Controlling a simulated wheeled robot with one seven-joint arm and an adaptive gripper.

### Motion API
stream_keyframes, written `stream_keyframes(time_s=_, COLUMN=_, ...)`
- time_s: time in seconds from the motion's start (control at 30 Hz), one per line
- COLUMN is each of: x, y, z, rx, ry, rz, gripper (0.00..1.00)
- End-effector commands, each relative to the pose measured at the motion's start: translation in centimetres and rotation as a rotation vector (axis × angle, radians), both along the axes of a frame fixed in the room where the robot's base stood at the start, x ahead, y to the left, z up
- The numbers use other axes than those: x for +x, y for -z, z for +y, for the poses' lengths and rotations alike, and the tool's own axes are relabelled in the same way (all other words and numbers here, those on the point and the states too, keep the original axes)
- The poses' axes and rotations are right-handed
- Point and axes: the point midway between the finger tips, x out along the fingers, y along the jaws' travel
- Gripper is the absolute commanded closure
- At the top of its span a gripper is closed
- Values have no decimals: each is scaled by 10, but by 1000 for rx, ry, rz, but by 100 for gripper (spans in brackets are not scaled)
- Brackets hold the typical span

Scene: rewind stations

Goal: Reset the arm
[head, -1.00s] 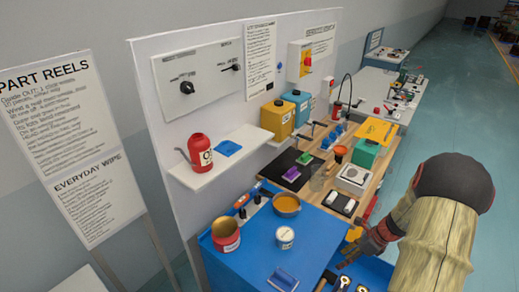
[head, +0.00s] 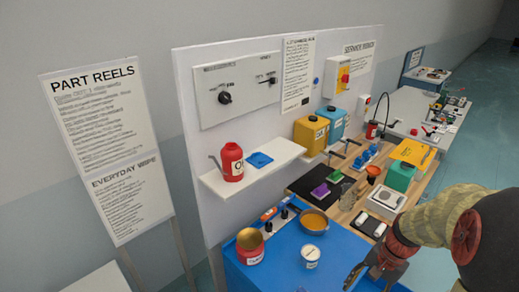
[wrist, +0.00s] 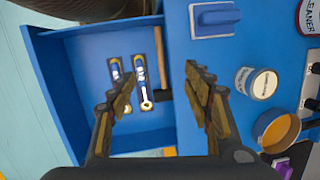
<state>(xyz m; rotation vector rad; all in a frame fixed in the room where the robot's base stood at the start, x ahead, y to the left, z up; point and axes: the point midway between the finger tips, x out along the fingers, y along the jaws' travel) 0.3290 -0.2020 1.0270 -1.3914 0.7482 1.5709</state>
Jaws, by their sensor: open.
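My gripper (wrist: 160,90) is open and empty, its two fingers wide apart in the wrist view. It also shows at the lower right of the head view (head: 372,274), by the right edge of the blue worktop (head: 330,268). In the wrist view it is above the edge between that worktop and an open blue drawer (wrist: 80,45). Two blue-and-white tools (wrist: 142,82) lie in the drawer beside a hammer-like tool with a wooden handle (wrist: 160,58). The left finger hides part of the drawer.
The worktop holds a white tin (head: 310,257), an orange-filled pan (head: 314,222) and a red can (head: 250,246). A shelf (head: 222,184) bears a red oil can (head: 231,162). A wooden bench (head: 345,215) with several items stands behind. Open floor (head: 480,140) lies to the right.

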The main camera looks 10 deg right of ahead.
Motion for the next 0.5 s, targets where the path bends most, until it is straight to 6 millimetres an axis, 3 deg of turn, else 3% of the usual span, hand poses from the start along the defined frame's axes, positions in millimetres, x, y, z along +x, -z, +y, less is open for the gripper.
stream_keyframes(time_s=0.03, x=0, y=-18, z=15, rx=-43, ry=-108, rz=-29, gripper=50)
stream_keyframes(time_s=0.2, x=-7, y=-66, z=60, rx=-175, ry=-440, rz=-113, gripper=50)
stream_keyframes(time_s=0.5, x=-26, y=-137, z=136, rx=-398, ry=-836, rz=-317, gripper=50)
